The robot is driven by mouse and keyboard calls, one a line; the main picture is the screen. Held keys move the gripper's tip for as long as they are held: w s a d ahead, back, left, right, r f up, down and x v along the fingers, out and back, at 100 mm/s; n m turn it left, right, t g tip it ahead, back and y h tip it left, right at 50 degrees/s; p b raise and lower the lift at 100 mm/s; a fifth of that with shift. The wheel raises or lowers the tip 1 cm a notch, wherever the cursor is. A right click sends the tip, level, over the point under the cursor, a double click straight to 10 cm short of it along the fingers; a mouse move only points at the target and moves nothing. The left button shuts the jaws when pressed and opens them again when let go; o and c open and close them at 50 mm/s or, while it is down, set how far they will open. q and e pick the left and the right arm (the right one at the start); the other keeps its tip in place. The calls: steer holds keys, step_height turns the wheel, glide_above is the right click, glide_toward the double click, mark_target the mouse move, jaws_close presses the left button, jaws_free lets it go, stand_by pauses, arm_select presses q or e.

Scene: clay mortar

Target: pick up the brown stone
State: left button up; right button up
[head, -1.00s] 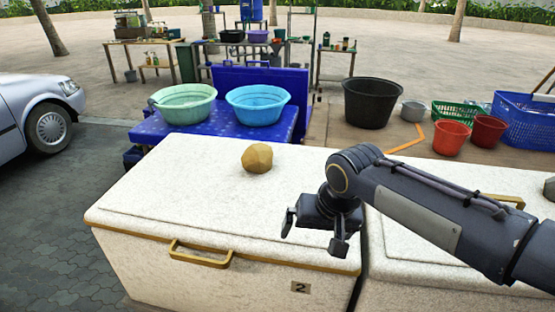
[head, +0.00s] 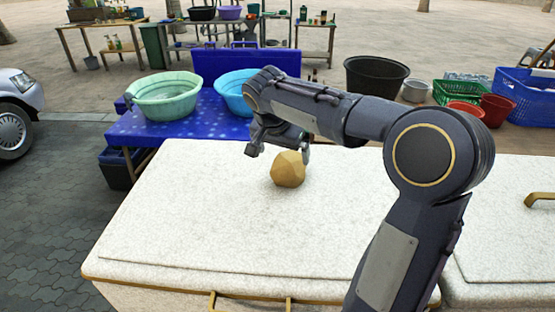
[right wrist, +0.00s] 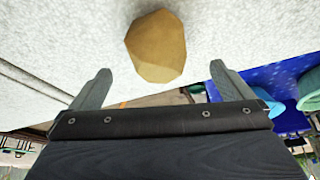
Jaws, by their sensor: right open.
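The brown stone (head: 288,169) is a faceted, tan-brown lump on the white speckled top of the chest (head: 190,215). My right gripper (head: 278,151) is open and empty, just behind and above the stone in the head view. In the right wrist view the stone (right wrist: 156,46) lies beyond the two open fingers (right wrist: 155,82), roughly in line with the gap between them. The fingers appear apart from the stone. My left gripper is in neither view.
A blue table behind the chest holds a green basin (head: 165,95) and a light blue basin (head: 236,92). A black tub (head: 376,76), red buckets (head: 497,108) and a blue basket (head: 525,95) stand at the back right. The chest top around the stone is clear.

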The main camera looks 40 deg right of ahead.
mark_target(287, 160)
steer(key=x, duration=0.5)
steer(key=p+x, duration=0.1)
steer(key=x, duration=0.1)
steer(key=shift+s+d+f, duration=0.2)
steer(key=shift+d+f, duration=0.05)
steer(key=shift+f, duration=0.05)
steer(key=c, duration=1.8)
steer(key=shift+r, duration=0.15)
steer(key=shift+c, duration=0.2)
